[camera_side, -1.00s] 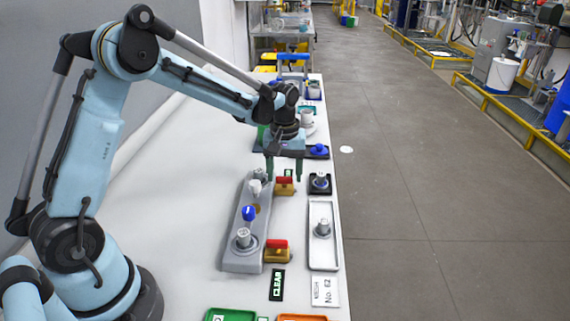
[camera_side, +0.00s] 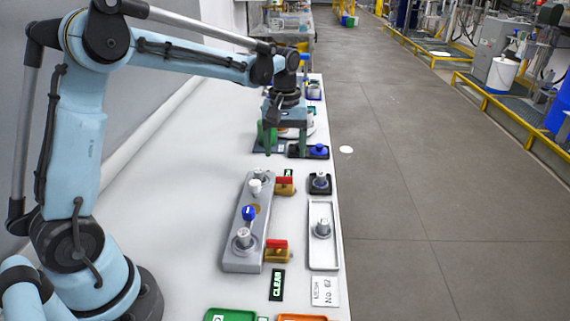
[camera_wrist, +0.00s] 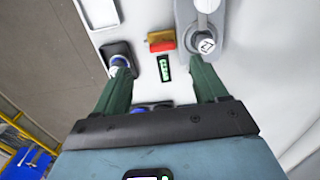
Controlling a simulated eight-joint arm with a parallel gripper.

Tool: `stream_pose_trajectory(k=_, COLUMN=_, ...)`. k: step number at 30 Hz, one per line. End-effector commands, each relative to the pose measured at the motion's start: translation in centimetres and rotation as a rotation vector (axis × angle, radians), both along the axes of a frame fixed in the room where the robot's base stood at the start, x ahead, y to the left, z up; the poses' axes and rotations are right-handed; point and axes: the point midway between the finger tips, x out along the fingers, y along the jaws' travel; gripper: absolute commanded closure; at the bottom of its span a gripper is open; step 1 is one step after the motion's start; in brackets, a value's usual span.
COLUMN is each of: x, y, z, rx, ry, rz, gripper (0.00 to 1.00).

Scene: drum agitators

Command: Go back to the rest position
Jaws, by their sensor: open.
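My gripper (camera_side: 285,148) is open and empty, raised above the far part of the white table, beyond the grey manifold block. In the wrist view my gripper (camera_wrist: 160,75) shows its two green fingers spread wide with nothing between them. The grey block (camera_side: 238,225) carries a blue knob (camera_side: 249,213), a white knob and metal fittings. It also shows in the wrist view (camera_wrist: 240,20). A red-handled brass valve (camera_side: 277,250) sits beside the block, and another (camera_side: 285,184) sits farther back. The red handle of one shows in the wrist view (camera_wrist: 162,41).
A white tray (camera_side: 313,262) with a metal fitting and a small black tray (camera_side: 326,188) lie along the table's right edge. Green (camera_side: 230,315) and orange (camera_side: 300,318) trays are at the near end. A blue-knobbed part (camera_side: 318,149) stands close to the gripper. The table's left side is clear.

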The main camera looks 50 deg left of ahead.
Motion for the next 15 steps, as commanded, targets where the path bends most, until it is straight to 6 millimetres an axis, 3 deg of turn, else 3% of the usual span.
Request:
stream_pose_trajectory(k=5, x=-0.9, y=-0.6, z=1.0, rx=0.006, ry=-0.036, rz=-0.047, gripper=0.28)
stream_pose_trajectory(k=15, x=-6.2, y=-3.3, z=4.4, rx=0.064, ry=-0.241, rz=-0.312, gripper=0.28)
